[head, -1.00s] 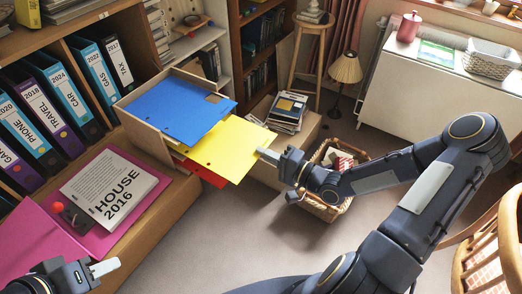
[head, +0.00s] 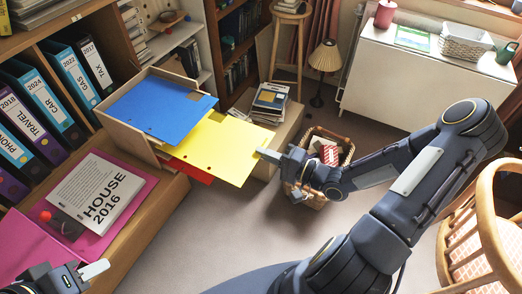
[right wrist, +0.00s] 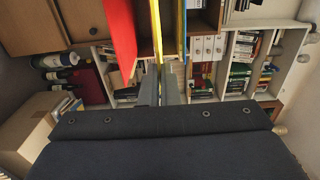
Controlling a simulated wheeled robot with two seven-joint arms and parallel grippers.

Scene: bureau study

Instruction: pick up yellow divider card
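The yellow divider card (head: 225,148) sticks out of a light wooden holder (head: 128,138) on the low shelf, between a blue card (head: 160,106) above and a red card (head: 192,171) below. My right gripper (head: 268,155) is at the yellow card's outer right edge, shut on it. In the right wrist view the yellow card (right wrist: 157,25) shows edge-on, running down between the fingers (right wrist: 160,85), with the red card (right wrist: 124,38) to its left. My left gripper (head: 92,272) is at the bottom left, empty, partly cut off; its opening cannot be made out.
A House 2016 book (head: 98,195) lies on a magenta folder (head: 120,218) left of the holder. Ring binders (head: 45,100) stand behind. A wicker basket (head: 318,195) is on the floor behind my right gripper. A chair (head: 485,235) is at right. Floor in front is clear.

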